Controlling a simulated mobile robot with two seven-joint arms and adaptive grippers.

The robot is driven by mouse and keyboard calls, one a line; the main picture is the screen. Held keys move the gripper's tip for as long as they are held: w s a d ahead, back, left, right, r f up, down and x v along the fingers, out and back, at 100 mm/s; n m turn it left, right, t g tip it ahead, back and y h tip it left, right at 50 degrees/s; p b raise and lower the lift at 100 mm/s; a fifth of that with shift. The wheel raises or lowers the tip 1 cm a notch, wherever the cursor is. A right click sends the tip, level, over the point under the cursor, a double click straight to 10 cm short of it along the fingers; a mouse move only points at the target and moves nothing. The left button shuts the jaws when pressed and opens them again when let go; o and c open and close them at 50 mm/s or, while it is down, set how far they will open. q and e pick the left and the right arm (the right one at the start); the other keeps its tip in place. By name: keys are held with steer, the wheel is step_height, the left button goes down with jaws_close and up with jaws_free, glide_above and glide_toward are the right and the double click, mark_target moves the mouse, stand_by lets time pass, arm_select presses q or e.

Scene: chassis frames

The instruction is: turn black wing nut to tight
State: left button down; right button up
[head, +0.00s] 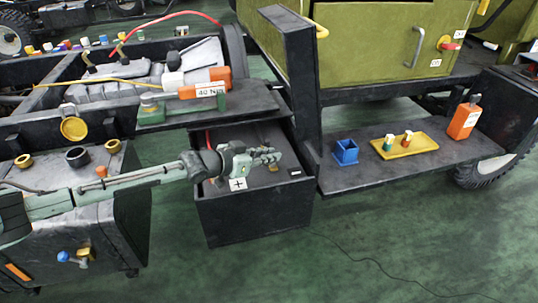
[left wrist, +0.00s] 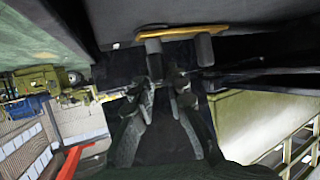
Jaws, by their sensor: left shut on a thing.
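My left gripper (head: 266,158) reaches in from the left over the open black battery box (head: 250,218), beside a white tag with a plus sign (head: 238,184). In the left wrist view the gripper (left wrist: 168,90) has its fingers close together, shut on a small dark thing at the tips. I take this to be the black wing nut, which is mostly hidden by the fingers and dark against the box. I cannot tell how its wings are turned. My right gripper is in neither view.
A green and orange tool with a label (head: 205,92) lies on the ledge above the box. The green floor in front is clear except for a thin cable.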

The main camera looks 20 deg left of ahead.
arm_select(q)
steer(key=c, duration=1.5)
jaws_free()
steer(key=shift+c, duration=0.2)
steer(key=v, duration=1)
steer(key=shift+s+a+r, duration=0.1)
steer(key=shift+s+a, duration=0.15)
steer(key=shift+s, duration=0.05)
steer(key=shift+s+a+r, duration=0.25)
steer(key=shift+s+r, duration=0.1)
steer(key=shift+s, duration=0.1)
